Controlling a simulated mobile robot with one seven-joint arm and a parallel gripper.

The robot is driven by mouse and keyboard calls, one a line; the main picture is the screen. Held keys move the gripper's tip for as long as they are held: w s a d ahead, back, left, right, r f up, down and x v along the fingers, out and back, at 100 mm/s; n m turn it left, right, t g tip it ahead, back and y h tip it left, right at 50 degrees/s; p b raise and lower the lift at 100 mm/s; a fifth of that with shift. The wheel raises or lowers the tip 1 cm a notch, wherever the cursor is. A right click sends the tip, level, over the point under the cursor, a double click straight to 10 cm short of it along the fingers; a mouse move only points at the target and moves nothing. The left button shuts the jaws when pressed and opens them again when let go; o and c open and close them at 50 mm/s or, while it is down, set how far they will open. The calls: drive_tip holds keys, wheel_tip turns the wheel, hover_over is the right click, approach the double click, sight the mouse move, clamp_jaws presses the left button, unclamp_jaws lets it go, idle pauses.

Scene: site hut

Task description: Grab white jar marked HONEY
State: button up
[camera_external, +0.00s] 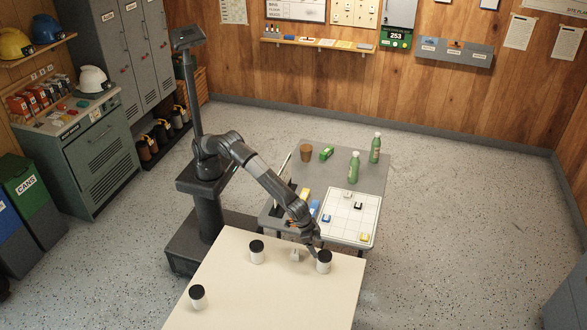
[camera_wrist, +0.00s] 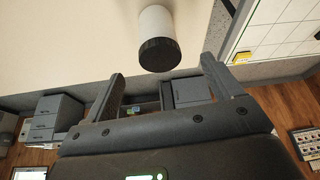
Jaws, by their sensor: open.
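Three white jars with black lids stand upright on the cream table (camera_external: 262,300) in the external view. One jar is at the right (camera_external: 324,263), one near the middle (camera_external: 257,252) and one at the front left (camera_external: 197,297). No HONEY marking can be read on any of them. My gripper (camera_external: 316,250) is low over the table, just behind the right jar. In the wrist view my gripper (camera_wrist: 162,68) is open and empty. One white jar (camera_wrist: 156,22) appears upside down there, its black lid ahead of the gap between the fingers.
A small white object (camera_external: 295,255) stands between the middle and right jars. The grey table (camera_external: 345,155) behind holds green bottles (camera_external: 354,168), a brown cup (camera_external: 306,153) and a white grid board (camera_external: 340,228) with small blocks. The cream table's front right is clear.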

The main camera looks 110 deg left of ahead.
sight(324, 260)
drive_tip(key=x, duration=1)
drive_tip(key=shift+w+d+f, duration=0.15)
drive_tip(key=shift+w+f, duration=0.05)
drive_tip(key=shift+f, duration=0.1)
drive_tip(key=shift+c, duration=0.4)
